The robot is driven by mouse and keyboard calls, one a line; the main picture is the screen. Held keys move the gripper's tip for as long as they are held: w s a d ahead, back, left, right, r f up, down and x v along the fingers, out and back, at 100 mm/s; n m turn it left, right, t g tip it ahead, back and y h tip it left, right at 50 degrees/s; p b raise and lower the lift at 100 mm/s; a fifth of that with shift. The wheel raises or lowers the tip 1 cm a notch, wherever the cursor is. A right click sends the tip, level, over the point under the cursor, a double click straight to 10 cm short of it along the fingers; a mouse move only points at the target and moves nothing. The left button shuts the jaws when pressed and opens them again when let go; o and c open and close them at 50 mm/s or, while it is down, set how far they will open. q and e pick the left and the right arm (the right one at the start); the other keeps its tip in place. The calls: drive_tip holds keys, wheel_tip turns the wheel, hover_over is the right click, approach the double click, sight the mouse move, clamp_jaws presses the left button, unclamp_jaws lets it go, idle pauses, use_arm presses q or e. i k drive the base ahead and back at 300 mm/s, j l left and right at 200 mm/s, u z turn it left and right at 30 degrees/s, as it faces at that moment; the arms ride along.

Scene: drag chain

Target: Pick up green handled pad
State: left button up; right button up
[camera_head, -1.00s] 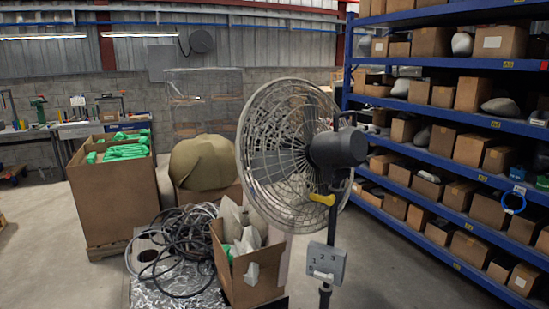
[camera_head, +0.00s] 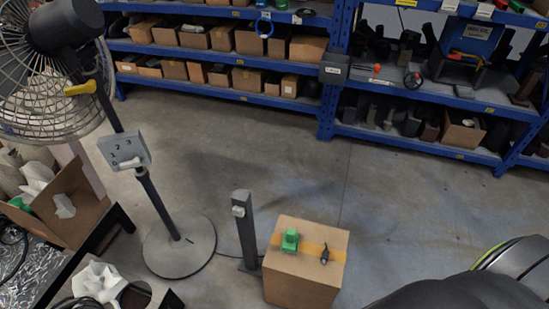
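A small green object (camera_head: 290,240), which looks like the green handled pad, lies on top of a closed cardboard box (camera_head: 306,288) near the bottom centre. It sits on the left part of the box top, on a yellowish tape strip. A small black item (camera_head: 325,254) lies to its right on the same top, apart from it. Neither of my grippers shows in the head view. Nothing is seen touching the green object.
A fan (camera_head: 60,80) on a round base (camera_head: 180,247) stands at left. A dark grey post (camera_head: 245,232) stands just left of the box. Blue shelves (camera_head: 330,125) with boxes line the back. Bare floor lies between. Large dark rounded shapes fill the bottom right corner.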

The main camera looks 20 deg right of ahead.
sight(291, 239)
drive_tip(key=j+z, duration=0.1)
drive_tip(key=z, duration=0.45)
drive_tip(key=l+z, duration=0.3)
drive_tip(key=j+u, duration=0.3)
drive_tip(key=j, duration=0.15)
drive_tip(key=i+j+u, duration=0.25)
drive_tip(key=j, duration=0.2)
drive_tip(key=k, duration=0.1)
